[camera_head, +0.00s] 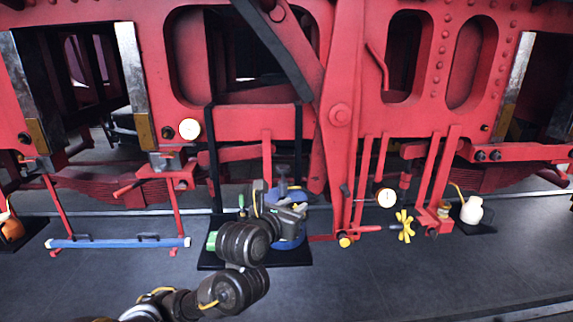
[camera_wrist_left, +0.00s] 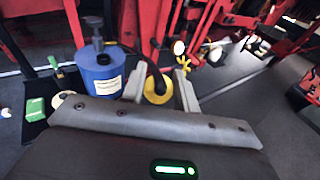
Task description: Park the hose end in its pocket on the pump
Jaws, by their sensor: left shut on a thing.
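The pump is a blue cylinder with a dark top and pale label in the left wrist view (camera_wrist_left: 100,72). In the head view its blue body (camera_head: 287,242) is partly hidden behind my left arm. My left gripper (camera_head: 299,210) is at the pump, close beside its upper part. In the left wrist view my left gripper (camera_wrist_left: 161,86) is shut on the hose end (camera_wrist_left: 156,92), a black piece with a yellow ring between the fingers, just right of the pump. I cannot make out the pocket. My right gripper is out of view.
The pump stands on a black mat (camera_head: 295,259) before the red locomotive frame (camera_head: 340,115). A yellow handwheel (camera_head: 405,225) and a white bottle (camera_head: 472,210) are at the right. The front floor is mostly clear.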

